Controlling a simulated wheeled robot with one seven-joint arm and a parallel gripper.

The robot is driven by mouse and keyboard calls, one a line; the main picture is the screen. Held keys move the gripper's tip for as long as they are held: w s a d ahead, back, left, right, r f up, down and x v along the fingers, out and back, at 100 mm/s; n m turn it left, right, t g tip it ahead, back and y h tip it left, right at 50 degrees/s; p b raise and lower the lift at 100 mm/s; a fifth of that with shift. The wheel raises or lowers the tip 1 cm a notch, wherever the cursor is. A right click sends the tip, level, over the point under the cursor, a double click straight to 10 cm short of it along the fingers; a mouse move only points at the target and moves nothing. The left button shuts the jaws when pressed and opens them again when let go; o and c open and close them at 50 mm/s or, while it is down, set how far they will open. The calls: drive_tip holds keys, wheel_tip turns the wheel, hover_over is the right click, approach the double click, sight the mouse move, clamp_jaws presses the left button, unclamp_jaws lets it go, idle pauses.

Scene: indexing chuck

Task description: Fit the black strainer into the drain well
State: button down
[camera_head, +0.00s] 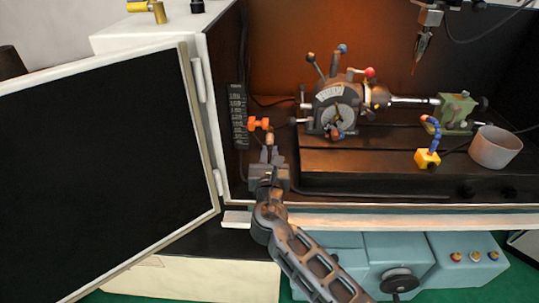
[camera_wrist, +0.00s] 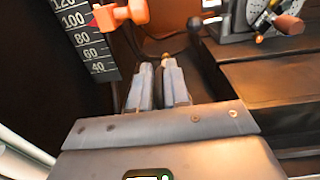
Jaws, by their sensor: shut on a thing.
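My gripper (camera_head: 269,157) reaches into the left front corner of the machine enclosure, beside the dark table. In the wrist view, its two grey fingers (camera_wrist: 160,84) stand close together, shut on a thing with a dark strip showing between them. I take this to be the black strainer, but the fingers and gripper body hide its shape. A small brownish tip shows just beyond the fingertips in both views. I cannot make out the drain well; the floor around the fingers is dark and partly covered by my gripper.
An orange clamp knob (camera_head: 258,123) on a black scale (camera_head: 237,115) stands close behind my gripper. The dark slotted table (camera_head: 385,165) lies to the right, with the indexing chuck (camera_head: 337,108), a yellow-based hose (camera_head: 428,158) and a grey cup (camera_head: 495,148). The open door (camera_head: 105,165) is at left.

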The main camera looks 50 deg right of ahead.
drive_tip(key=shift+f+b, duration=0.85)
drive_tip(key=shift+f, duration=0.35)
drive_tip(key=c, duration=1)
unclamp_jaws()
drive_tip(key=shift+b+v, duration=0.35)
drive_tip(key=shift+v, duration=3.55)
